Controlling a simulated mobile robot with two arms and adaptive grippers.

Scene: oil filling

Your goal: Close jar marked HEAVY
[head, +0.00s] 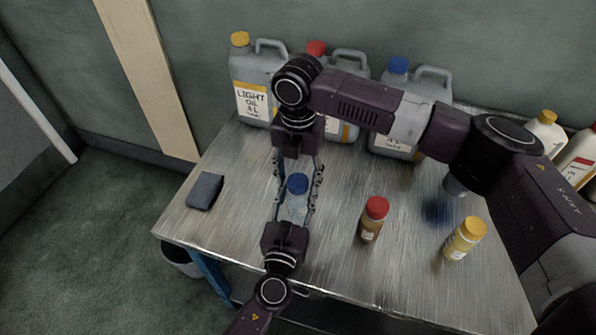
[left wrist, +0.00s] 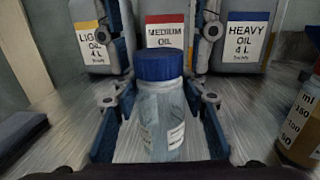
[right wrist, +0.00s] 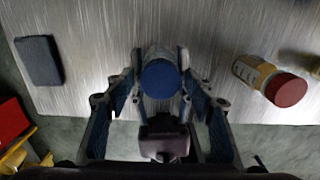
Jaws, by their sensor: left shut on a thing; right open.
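A clear jar (left wrist: 162,125) with a blue cap (left wrist: 160,66) stands upright on the table in the left wrist view. Its label's wording is too small to read. My left gripper (head: 293,208) is shut on the jar's body from the near side. In the head view, the blue cap (head: 297,183) sits on the jar's top. My right gripper (head: 298,174) points down from above, open, its fingers on either side of the cap. In the right wrist view, the blue cap (right wrist: 160,79) lies between the open fingers. I cannot tell whether they touch it.
A red-capped jar (head: 371,222) and a yellow-capped jar (head: 463,240) stand to the right. LIGHT (head: 252,85), MEDIUM (left wrist: 165,30) and HEAVY (left wrist: 246,36) oil canisters line the back. A dark grey block (head: 205,190) lies at left. A bin (head: 180,262) is below the table.

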